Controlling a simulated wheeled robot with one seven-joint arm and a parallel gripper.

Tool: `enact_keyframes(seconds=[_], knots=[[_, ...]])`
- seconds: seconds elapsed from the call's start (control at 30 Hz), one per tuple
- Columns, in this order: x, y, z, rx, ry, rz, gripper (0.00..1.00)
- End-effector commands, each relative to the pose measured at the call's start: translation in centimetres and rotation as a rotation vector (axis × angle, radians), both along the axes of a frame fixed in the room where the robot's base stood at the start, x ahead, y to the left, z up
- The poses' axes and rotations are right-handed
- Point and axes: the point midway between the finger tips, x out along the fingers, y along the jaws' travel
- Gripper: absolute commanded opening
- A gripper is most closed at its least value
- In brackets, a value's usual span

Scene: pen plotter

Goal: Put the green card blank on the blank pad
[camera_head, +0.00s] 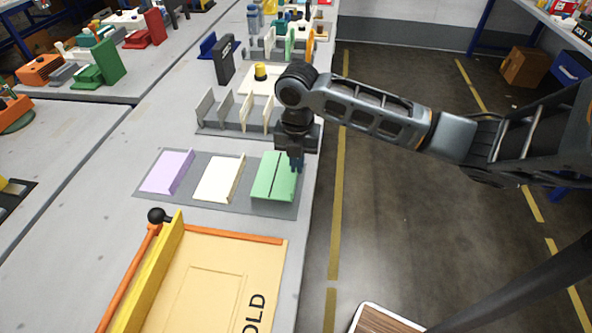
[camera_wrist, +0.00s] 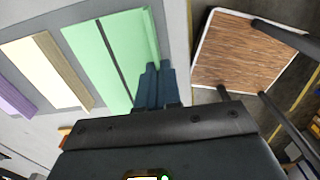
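The green card blank (camera_head: 270,176) lies on a grey mat, with a dark crease line across it and a raised lip along its right side. It also shows in the wrist view (camera_wrist: 95,60). My gripper (camera_head: 296,161) points down at the lip on the card's right side. In the wrist view its blue fingers (camera_wrist: 157,85) are close together at that lip. I cannot tell whether they are closed on it. An outlined rectangle (camera_head: 205,295) shows on the yellow fold board; I cannot tell whether it is the blank pad.
A purple card (camera_head: 165,172) and a cream card (camera_head: 217,178) lie left of the green one on the grey mat (camera_head: 205,203). The fold board has an orange arm with a black knob (camera_head: 157,215). A rack with upright dividers (camera_head: 225,112) stands behind. The table's right edge is close.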

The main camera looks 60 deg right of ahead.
Motion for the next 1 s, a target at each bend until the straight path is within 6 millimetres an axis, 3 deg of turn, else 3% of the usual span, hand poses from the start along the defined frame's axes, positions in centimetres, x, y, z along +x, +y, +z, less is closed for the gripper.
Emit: enact_keyframes(seconds=[0.17,0.4,0.77,1.0], knots=[[0.2,0.2,-0.9,0.002,0.001,-0.002,0.00],[0.1,0.2,-4.0,0.002,0.001,-0.002,0.00],[0.1,0.2,-4.5,0.000,0.000,0.000,0.00],[0.1,0.2,-4.5,0.000,0.000,-0.001,0.24]])
